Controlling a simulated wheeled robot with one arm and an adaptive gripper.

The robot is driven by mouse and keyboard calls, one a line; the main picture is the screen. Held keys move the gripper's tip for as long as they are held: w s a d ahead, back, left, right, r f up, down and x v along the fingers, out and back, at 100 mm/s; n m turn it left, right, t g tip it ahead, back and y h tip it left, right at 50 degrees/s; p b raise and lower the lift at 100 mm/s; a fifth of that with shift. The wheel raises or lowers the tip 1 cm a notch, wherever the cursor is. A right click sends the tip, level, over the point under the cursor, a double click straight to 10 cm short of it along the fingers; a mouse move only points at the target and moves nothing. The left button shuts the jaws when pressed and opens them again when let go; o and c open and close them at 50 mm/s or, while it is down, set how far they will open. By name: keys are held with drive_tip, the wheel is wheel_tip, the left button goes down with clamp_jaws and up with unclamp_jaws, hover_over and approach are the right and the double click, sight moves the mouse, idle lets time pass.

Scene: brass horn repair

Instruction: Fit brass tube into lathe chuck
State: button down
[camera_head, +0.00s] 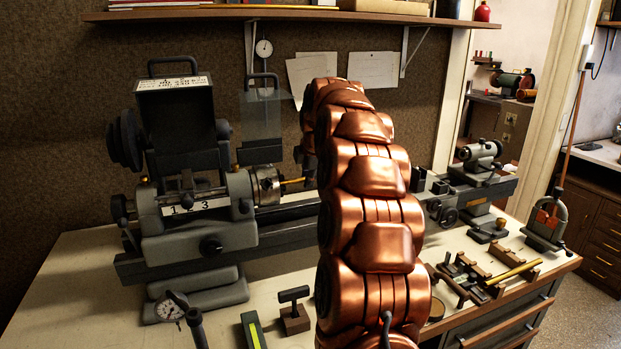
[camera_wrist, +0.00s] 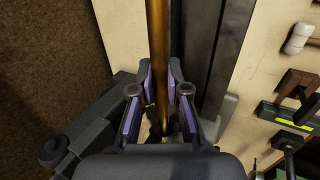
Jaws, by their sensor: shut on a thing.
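My gripper (camera_wrist: 160,95) is shut on the brass tube (camera_wrist: 159,45) in the wrist view. The tube runs between the purple-lined fingers and out past the top edge. In the head view, the lathe chuck (camera_head: 266,186) is a silvery cylinder on the right of the grey headstock (camera_head: 195,215). A short length of brass tube (camera_head: 293,181) shows at the chuck's face, roughly level with its centre. I cannot tell whether its end is inside the chuck or just in front of it. My copper arm hides the rest of the tube and most of my gripper there.
The lathe bed (camera_head: 285,222) runs right to the tailstock (camera_head: 480,160). A clear guard (camera_head: 262,115) stands raised above the chuck. Another brass rod (camera_head: 514,273) lies on a wooden rack at right. A dial gauge (camera_head: 170,307) and small tools stand along the bench front.

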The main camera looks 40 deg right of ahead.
drive_tip(key=shift+w+a, duration=0.15)
drive_tip(key=shift+a, duration=0.2)
drive_tip(key=c, duration=1.1)
unclamp_jaws()
drive_tip(key=v, duration=1.2)
drive_tip(key=shift+a, duration=0.1)
